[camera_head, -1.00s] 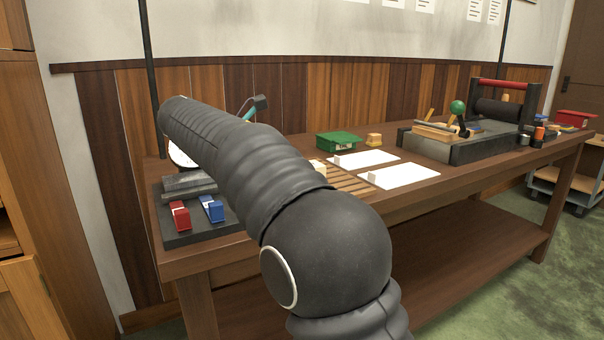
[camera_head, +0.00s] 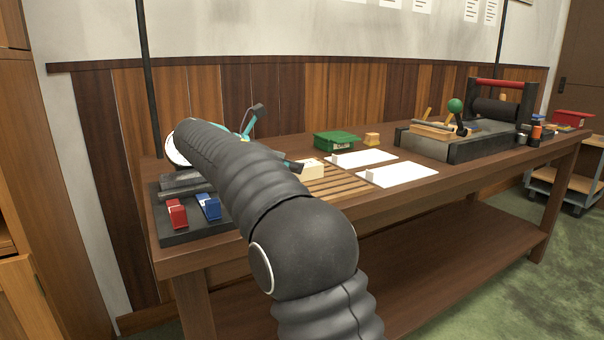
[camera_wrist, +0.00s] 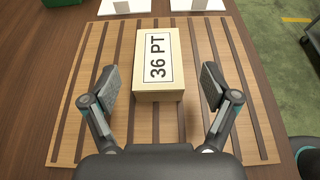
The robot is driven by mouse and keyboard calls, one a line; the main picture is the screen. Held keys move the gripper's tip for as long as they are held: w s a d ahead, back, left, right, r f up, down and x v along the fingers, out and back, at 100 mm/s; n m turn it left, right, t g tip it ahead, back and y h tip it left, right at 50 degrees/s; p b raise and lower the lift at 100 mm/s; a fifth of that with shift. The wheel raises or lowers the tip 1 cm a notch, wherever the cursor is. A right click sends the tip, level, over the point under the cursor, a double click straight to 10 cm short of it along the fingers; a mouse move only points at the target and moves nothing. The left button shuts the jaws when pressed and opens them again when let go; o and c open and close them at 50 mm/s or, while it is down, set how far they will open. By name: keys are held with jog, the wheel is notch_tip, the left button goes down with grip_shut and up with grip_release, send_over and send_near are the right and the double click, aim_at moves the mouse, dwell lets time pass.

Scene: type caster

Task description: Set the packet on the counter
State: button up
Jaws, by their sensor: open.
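The packet (camera_wrist: 160,62) is a cream box with a white label reading "36 PT". It lies on a slatted wooden board (camera_wrist: 205,45) on the counter (camera_wrist: 30,90). In the head view the packet (camera_head: 311,169) shows partly, just right of my arm. My gripper (camera_wrist: 155,88) is open in the wrist view, with one finger on each side of the packet's near end and gaps between. Nothing is held. In the head view my arm hides most of the gripper and part of the board.
Two white cards (camera_head: 398,174) (camera_head: 362,158) lie beyond the board. A green box (camera_head: 337,141) and a small wooden block (camera_head: 372,139) stand behind. Red and blue clips (camera_head: 208,206) sit on a dark tray at left. A press (camera_head: 470,130) stands at the right.

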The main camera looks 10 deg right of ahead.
aim_at(313, 169)
jog(key=shift+b+x, duration=0.35)
jog(key=shift+x, duration=2.3)
jog(key=shift+a, duration=0.1)
grip_shut()
